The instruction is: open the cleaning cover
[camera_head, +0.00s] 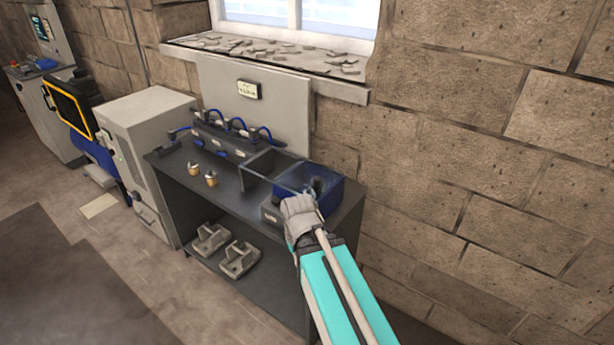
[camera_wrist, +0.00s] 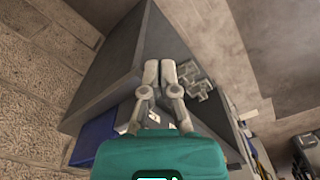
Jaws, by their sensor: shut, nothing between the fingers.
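A blue box with a see-through, bluish top (camera_head: 322,186) stands at the right end of a dark grey bench; it looks like the cleaning cover. The cover appears lowered over a dark shape inside. My gripper (camera_head: 298,202) is at the box's front left in the head view and hides part of it. I cannot tell whether it touches the cover. In the wrist view my gripper (camera_wrist: 160,68) has its fingers close together with nothing between them. The blue box (camera_wrist: 93,138) shows at the lower left there, partly hidden by my wrist.
The dark bench (camera_head: 228,196) carries an open compartment (camera_head: 272,160), a rack with blue hoses (camera_head: 232,140) and two small cups (camera_head: 211,179). Two grey metal brackets (camera_head: 239,259) sit on its lower shelf. A stone wall (camera_head: 450,190) is behind.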

